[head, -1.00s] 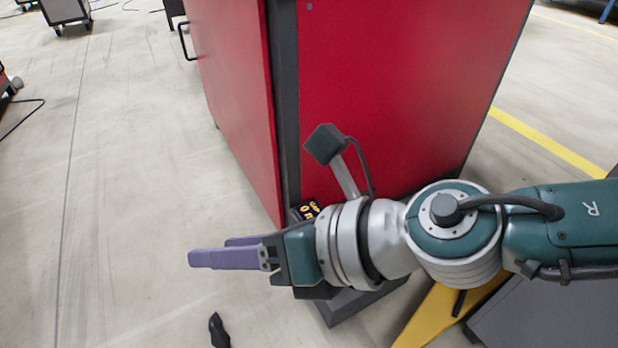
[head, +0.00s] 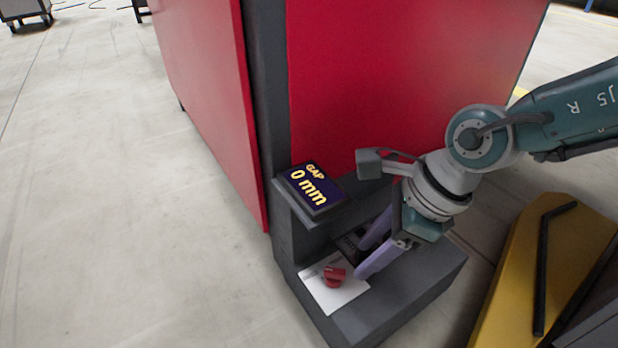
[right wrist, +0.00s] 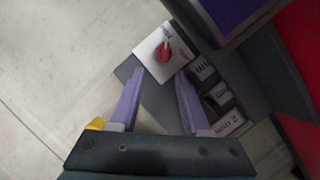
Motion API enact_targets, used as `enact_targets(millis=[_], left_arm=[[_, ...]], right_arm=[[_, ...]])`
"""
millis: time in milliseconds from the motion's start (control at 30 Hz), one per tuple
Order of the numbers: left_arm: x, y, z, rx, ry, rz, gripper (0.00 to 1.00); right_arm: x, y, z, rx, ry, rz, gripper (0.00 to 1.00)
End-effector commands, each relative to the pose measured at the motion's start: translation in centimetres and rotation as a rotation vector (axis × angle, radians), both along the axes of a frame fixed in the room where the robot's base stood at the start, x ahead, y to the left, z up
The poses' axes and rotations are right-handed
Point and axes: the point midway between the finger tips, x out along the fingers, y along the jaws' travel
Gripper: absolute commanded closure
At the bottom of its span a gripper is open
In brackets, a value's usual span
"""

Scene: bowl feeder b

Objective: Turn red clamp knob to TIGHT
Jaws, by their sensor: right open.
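The red clamp knob (head: 334,277) sits on a white plate (head: 322,295) on top of a low dark grey ledge. Any TIGHT lettering on the plate is too small to read. My right gripper (head: 358,262) is open and empty, its purple fingers reaching down beside the knob, just to its right in the head view. In the right wrist view the knob (right wrist: 164,51) lies beyond the tips of the spread fingers (right wrist: 157,83), roughly between their lines. I see no contact with it. My left gripper is not in view.
A display reading "GAP 0 mm" (head: 313,188) stands on a raised block behind the plate. Dark blocks with mm markings (right wrist: 218,93) lie beside the plate. A tall red cabinet (head: 380,80) rises behind. A yellow surface with a black bar (head: 550,265) is at right.

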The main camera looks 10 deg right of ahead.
Motion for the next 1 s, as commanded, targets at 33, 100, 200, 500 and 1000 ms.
enact_targets(millis=[33, 100, 200, 500, 1000], left_arm=[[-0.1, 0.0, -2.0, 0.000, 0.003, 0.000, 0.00], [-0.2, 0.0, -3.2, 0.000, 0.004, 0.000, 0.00], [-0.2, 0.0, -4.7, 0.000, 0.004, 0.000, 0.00], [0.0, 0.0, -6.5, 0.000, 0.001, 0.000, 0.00], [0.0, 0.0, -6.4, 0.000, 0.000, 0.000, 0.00]], right_arm=[[0.2, 0.4, -1.9, 0.001, -0.002, 0.001, 0.53], [0.4, 0.9, -3.0, 0.002, -0.004, 0.001, 0.53], [0.7, 1.4, -4.3, 0.002, -0.002, 0.001, 0.53], [1.1, 2.3, -6.0, 0.003, -0.002, -0.001, 0.53], [1.1, 2.3, -5.9, 0.003, -0.002, -0.001, 0.77]])
